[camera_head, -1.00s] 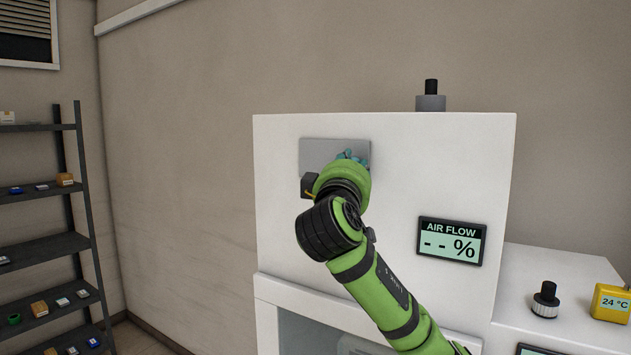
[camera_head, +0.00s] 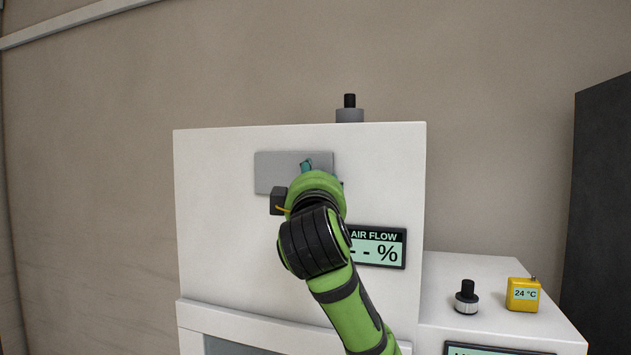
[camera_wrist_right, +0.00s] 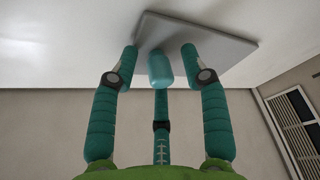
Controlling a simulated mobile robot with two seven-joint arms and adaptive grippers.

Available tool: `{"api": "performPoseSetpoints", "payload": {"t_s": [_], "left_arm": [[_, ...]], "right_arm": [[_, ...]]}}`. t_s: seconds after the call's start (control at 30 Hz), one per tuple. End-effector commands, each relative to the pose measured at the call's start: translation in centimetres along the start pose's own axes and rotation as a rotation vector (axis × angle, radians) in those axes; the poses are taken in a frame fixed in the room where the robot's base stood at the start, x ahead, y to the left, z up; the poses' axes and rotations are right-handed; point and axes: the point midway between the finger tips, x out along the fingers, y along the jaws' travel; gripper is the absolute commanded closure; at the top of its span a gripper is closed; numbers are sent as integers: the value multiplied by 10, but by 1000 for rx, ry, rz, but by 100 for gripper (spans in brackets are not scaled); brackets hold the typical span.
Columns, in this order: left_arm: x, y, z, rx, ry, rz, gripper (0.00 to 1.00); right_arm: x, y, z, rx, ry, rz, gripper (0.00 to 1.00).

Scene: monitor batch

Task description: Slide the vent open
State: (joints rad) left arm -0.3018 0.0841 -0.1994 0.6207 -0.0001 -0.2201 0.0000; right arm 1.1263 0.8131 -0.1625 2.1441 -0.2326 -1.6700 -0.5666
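A flat grey plate (camera_head: 274,172), which I take to be the vent's sliding cover, is on the front of a white cabinet (camera_head: 220,235). It also shows at the top of the right wrist view (camera_wrist_right: 222,42). My right gripper (camera_head: 307,165) is in front of the plate's right part, mostly hidden behind its own green wrist. My left gripper is out of view.
An AIR FLOW display (camera_head: 378,248) reads "- - %", partly behind my arm. On the lower right ledge stand a black knob (camera_head: 467,292) and a yellow 24 °C device (camera_head: 523,294). A black-topped grey knob (camera_head: 350,112) is on top. A dark panel (camera_head: 600,210) stands far right.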

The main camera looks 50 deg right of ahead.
Motion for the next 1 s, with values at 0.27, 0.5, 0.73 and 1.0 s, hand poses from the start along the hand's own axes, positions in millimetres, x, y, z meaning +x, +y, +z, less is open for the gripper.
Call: {"api": "performPoseSetpoints", "payload": {"t_s": [0.27, 0.5, 0.73, 1.0], "left_arm": [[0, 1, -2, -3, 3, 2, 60], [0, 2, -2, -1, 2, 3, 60], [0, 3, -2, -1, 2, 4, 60], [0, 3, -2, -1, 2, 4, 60]], "right_arm": [[-16, 2, -2, 2, 6, 4, 54], [-70, 1, -2, 5, 9, 3, 54], [-103, -1, -4, 6, 16, 0, 54], [-116, -1, -1, 3, 6, 0, 54]]}}
